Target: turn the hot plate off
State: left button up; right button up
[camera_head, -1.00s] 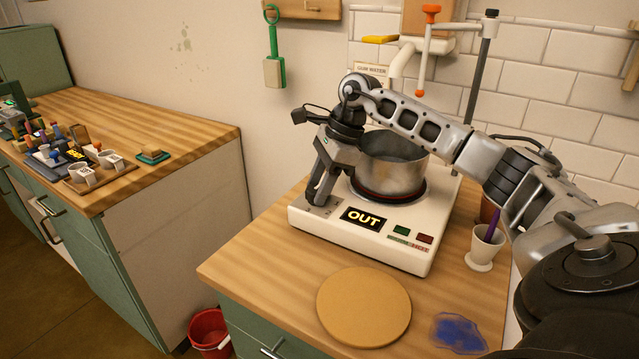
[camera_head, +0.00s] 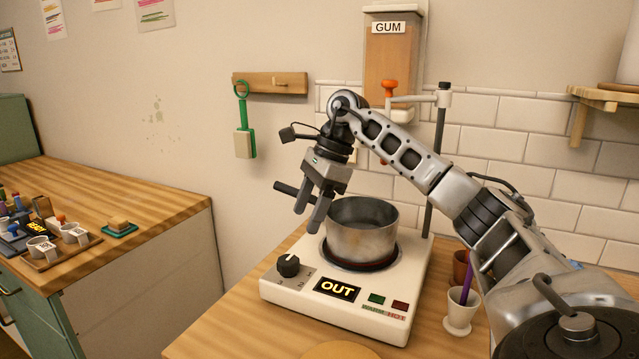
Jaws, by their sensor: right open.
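The white hot plate (camera_head: 345,310) stands on the wooden counter. Its black knob (camera_head: 288,265) is at the front left, with number marks around it. My left gripper is not in view.
A white cup with a purple stick (camera_head: 461,312) stands right of the hot plate. A second counter (camera_head: 120,210) at left holds cups and bottles.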

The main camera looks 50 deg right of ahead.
jog(key=v, duration=0.6)
dwell(0.5)
